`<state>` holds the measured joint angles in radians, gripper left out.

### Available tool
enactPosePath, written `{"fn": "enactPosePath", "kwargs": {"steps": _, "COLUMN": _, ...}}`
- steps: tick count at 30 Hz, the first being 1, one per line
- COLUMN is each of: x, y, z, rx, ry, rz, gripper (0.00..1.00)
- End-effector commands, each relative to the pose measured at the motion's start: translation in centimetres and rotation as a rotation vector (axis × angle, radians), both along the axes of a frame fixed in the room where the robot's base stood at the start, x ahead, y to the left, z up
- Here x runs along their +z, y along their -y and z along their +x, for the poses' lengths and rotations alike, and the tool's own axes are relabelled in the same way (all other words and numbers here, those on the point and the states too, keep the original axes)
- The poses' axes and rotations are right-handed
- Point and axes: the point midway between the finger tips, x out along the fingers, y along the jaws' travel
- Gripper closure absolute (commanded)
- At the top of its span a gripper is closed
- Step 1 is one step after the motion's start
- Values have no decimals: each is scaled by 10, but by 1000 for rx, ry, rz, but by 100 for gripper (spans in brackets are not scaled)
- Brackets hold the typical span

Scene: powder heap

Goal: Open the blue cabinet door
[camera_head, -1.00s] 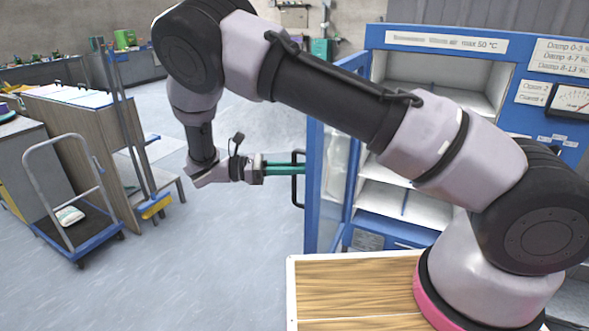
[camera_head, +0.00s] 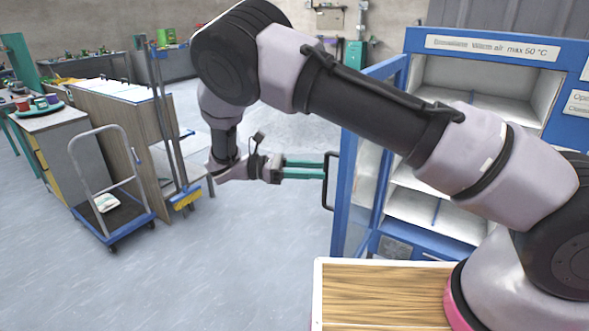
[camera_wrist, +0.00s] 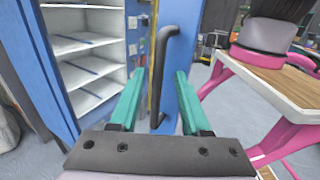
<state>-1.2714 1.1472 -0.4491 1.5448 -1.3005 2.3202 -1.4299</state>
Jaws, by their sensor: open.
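The blue cabinet (camera_head: 405,245) stands at the right in the head view, with white shelves (camera_head: 440,208) exposed inside. Its blue-framed door (camera_head: 347,190) with a clear panel is swung out from the cabinet. A black bar handle (camera_head: 326,182) is on the door's outer side. My gripper (camera_head: 324,169) has teal fingers pointing at the handle. In the wrist view the fingers (camera_wrist: 158,95) are apart, one on each side of the upright black handle (camera_wrist: 163,75). Whether they touch it I cannot tell. My arm hides part of the cabinet and door.
A wooden-topped table (camera_head: 385,297) is at the front right. The floor between is clear.

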Motion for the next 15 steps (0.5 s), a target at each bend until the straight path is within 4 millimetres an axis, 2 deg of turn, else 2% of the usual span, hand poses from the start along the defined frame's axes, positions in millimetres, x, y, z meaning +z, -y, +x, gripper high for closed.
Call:
{"fn": "enactPosePath", "kwargs": {"steps": 3, "x": -1, "y": -27, "z": 1, "rx": 4, "ry": 4, "rz": 2, "gripper": 53}}
{"fn": "enactPosePath", "kwargs": {"steps": 7, "x": -1, "y": -52, "z": 1, "rx": 4, "ry": 5, "rz": 1, "gripper": 53}}
{"fn": "enactPosePath", "kwargs": {"steps": 15, "x": 0, "y": -75, "z": 2, "rx": 0, "ry": 1, "rz": 1, "gripper": 53}}
